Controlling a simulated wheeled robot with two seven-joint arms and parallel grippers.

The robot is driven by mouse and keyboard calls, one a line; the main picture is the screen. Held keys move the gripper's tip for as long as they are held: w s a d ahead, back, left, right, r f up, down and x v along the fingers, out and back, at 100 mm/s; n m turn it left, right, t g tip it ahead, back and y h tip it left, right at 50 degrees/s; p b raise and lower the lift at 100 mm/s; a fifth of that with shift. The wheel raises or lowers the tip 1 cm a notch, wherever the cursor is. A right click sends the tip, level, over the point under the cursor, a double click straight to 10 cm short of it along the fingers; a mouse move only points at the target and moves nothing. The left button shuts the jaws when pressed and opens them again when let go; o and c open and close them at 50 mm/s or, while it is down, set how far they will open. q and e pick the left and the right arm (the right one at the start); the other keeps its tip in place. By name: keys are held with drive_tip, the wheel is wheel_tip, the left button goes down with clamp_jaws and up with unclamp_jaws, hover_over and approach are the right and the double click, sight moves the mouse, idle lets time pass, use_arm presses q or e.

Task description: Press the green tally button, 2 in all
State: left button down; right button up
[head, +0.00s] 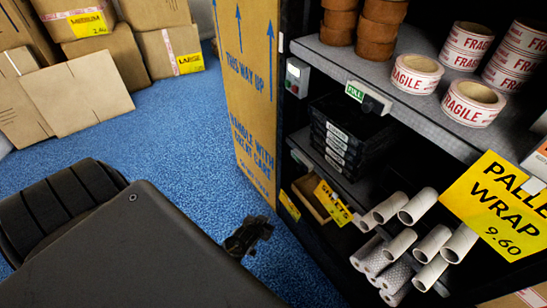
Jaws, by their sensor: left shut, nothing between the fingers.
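A small grey box (298,76) is fixed to the dark front post of the shelf unit, near the top middle of the head view. My right gripper is not in view.
The shelf unit (430,130) holds tape rolls, black trays and several cardboard tubes. A tall carton (252,75) stands against its left side. A yellow "pallet wrap" sign (500,205) juts out at right. Cartons are stacked at upper left; blue floor (170,135) lies open between.

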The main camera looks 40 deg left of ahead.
use_arm(q)
drive_tip(key=s+d+f+m+g, duration=0.1)
drive_tip(key=s+f, duration=0.5)
drive_tip(key=s, duration=0.6)
drive_tip(key=s+d+f+m+g+h, duration=0.1)
drive_tip(key=s+f, duration=0.5)
drive_tip(key=s, duration=0.6)
drive_tip(key=s+d+f+m+g+h, duration=0.1)
drive_tip(key=s+f+g, duration=0.5)
drive_tip(key=s, duration=0.6)
drive_tip(key=d+m, duration=0.1)
drive_tip(key=d, duration=0.1)
drive_tip(key=shift+s+d+m+g, duration=0.3)
drive_tip(key=shift+s+d, duration=0.1)
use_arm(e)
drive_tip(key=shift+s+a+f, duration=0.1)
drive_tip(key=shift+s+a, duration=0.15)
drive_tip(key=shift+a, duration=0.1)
use_arm(q)
drive_tip(key=shift+w, duration=0.1)
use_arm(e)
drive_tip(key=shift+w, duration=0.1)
